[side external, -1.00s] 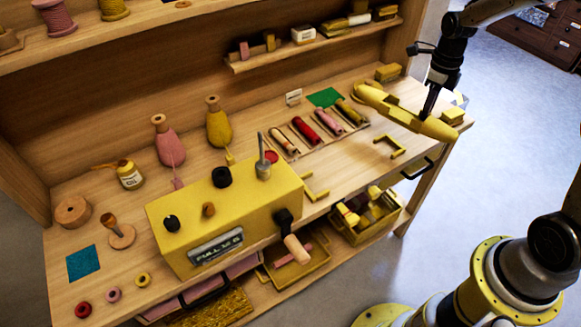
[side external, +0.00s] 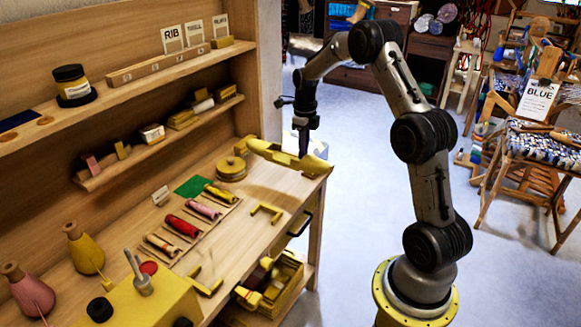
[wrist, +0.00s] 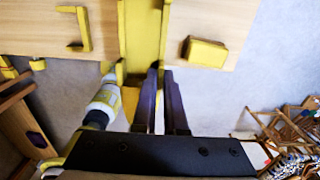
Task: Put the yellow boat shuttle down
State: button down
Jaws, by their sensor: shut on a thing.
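The yellow boat shuttle (side external: 272,152) is long and pointed. It is in my gripper (side external: 303,153) above the right end of the wooden bench (side external: 240,215); a soft shadow lies on the bench below. In the wrist view the shuttle (wrist: 144,35) runs up the picture from the dark fingers of my gripper (wrist: 165,80), which are closed on it. The fingers hide part of it, and its exact height over the bench cannot be told.
A yellow bracket (side external: 266,213), a rack of colored bobbins (side external: 183,226), a green square (side external: 193,187) and a round yellow stack (side external: 231,171) occupy the bench. In the wrist view a yellow block (wrist: 205,52) lies right of the shuttle. Bare wood shows around the bracket.

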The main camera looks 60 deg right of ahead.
jog(key=w+d+f, duration=0.1)
jog(key=w+f, duration=0.1)
jog(key=w+d+f, duration=0.1)
jog(key=f, duration=0.1)
jog(key=w+d+f, duration=0.1)
jog(key=w+f, duration=0.1)
jog(key=shift+w+d+f, duration=0.3)
jog(key=shift+d+f, duration=0.05)
jog(key=shift+f, duration=1.5)
jog(key=shift+f, duration=0.15)
jog(key=c, duration=1)
grip_release()
